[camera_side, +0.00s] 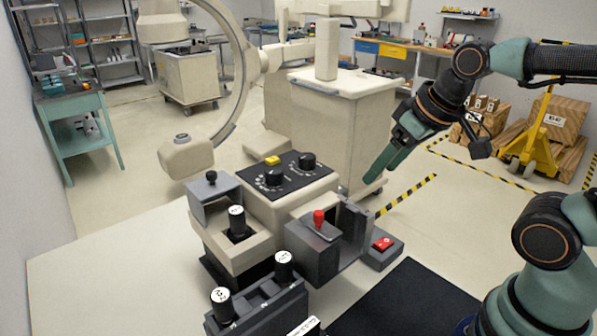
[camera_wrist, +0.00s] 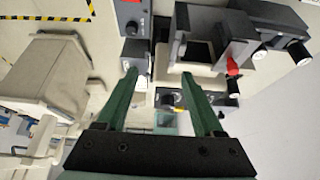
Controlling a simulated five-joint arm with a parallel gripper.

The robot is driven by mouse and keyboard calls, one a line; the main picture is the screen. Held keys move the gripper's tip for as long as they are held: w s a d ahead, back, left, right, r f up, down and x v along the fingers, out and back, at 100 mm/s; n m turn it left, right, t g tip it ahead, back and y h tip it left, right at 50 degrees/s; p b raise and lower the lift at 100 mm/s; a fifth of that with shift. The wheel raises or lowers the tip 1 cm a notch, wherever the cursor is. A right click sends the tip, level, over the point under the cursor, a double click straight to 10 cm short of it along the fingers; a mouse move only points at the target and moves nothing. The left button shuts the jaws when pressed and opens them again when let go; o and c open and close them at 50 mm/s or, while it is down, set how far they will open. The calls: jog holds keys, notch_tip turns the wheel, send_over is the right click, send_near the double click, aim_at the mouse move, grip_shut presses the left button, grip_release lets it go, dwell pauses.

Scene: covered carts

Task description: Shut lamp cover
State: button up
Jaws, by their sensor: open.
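A beige machine (camera_side: 290,200) stands on the table. On its left is an open-topped beige housing (camera_side: 205,235) with a black, white-topped lamp-like cylinder (camera_side: 237,222) upright inside. A grey plate with a black knob (camera_side: 211,178) sits raised behind that cylinder. On its right is a dark grey box (camera_side: 312,255) with a red-handled plate (camera_side: 318,226) beside an open slot; the red handle also shows in the wrist view (camera_wrist: 232,68). I cannot tell for certain which plate is the lamp cover. My gripper (camera_side: 374,178) is open and empty, above and right of the dark box; its fingers show in the wrist view (camera_wrist: 158,75).
A black panel with two knobs and a yellow button (camera_side: 272,160) tops the machine. A red switch (camera_side: 383,243) sits at its right. A rack with two labelled cylinders (camera_side: 255,312) stands in front. A black mat (camera_side: 405,305) lies clear at the front right.

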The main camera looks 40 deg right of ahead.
jog(key=c, duration=0.5)
jog(key=shift+w+a+r, duration=0.15)
jog(key=shift+w+r, duration=0.2)
jog(key=c, duration=0.5)
jog(key=shift+n, duration=0.3)
jog(key=w+r, duration=0.1)
jog(key=w+a+r, duration=0.1)
jog(key=w+r, duration=0.1)
jog(key=w+a+r, duration=0.1)
jog(key=w, duration=0.1)
jog(key=shift+w+a+r, duration=0.2)
jog(key=shift+w+r, duration=0.05)
jog(key=shift+r, duration=0.1)
grip_shut()
jog(key=r+n+g+y, duration=0.1)
jog(key=n+g, duration=0.1)
send_over(201, 179)
jog(key=shift+s+d+f, duration=0.1)
jog(key=shift+s+f, duration=0.15)
jog(key=shift+f, duration=1.25)
jog(key=shift+s+d+f, duration=0.1)
jog(key=shift+s+f, duration=0.1)
jog(key=shift+f, duration=1.25)
jog(key=shift+s+d+f, duration=0.1)
jog(key=shift+s+f, duration=0.15)
jog(key=shift+f, duration=1.25)
